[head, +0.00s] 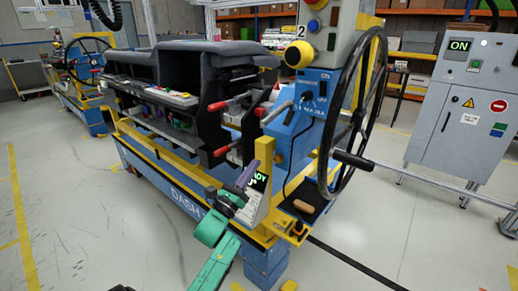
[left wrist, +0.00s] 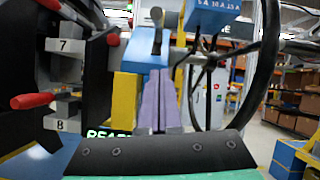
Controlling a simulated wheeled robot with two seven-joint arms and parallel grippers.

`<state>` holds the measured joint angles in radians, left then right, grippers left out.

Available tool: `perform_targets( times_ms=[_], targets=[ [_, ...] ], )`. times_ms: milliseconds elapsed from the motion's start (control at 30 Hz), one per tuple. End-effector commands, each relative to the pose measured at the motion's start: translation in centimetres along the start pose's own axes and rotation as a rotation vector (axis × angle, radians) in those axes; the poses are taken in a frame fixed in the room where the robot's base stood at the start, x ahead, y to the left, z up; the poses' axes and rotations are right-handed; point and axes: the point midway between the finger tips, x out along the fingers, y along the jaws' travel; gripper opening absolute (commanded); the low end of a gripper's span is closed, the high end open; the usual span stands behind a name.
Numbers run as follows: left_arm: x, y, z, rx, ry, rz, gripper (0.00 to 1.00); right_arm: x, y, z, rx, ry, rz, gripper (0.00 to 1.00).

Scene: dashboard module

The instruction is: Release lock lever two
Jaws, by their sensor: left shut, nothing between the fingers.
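Several red-handled levers stick out of the end of the dashboard module (head: 160,75). An upper one (head: 217,106) and a lower one (head: 222,151) show in the head view, and a third red handle (head: 260,112) is beside the blue column. Their numbers cannot be read there, so I cannot tell which is lever two. In the left wrist view a red handle (left wrist: 33,101) is at the left, between plates marked 7 and 8. My left gripper (head: 250,168) is shut and empty, below the levers and apart from them. Its purple fingers (left wrist: 160,90) point at the blue column. My right gripper is out of view.
A large black handwheel (head: 355,110) stands right of the blue column (head: 305,110). A yellow post (head: 264,165) and a green-lit display (head: 260,182) are close to my left gripper. A grey cabinet (head: 455,110) stands at the right. Floor at the front left is clear.

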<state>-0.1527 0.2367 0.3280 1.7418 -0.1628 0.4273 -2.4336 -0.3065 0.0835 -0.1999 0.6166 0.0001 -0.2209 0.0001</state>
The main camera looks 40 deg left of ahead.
Motion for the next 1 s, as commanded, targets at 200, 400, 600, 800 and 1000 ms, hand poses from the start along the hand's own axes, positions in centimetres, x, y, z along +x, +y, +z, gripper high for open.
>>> perform_targets(
  times_ms=[200,400,600,800,1000],
  targets=[
    [4.5,-0.1,0.4,0.002,-0.002,-0.002,0.0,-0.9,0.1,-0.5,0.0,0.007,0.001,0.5],
    [8.9,0.0,0.3,0.001,-0.001,-0.001,0.0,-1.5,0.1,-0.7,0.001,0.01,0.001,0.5],
    [10.0,0.0,3.2,0.003,0.002,0.0,0.0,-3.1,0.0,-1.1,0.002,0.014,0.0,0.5],
    [10.1,0.0,3.9,0.0,0.001,0.0,0.0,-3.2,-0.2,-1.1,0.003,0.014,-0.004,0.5],
    [10.0,0.0,3.9,0.0,0.001,0.001,0.0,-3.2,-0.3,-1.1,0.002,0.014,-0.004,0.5]
  ],
)
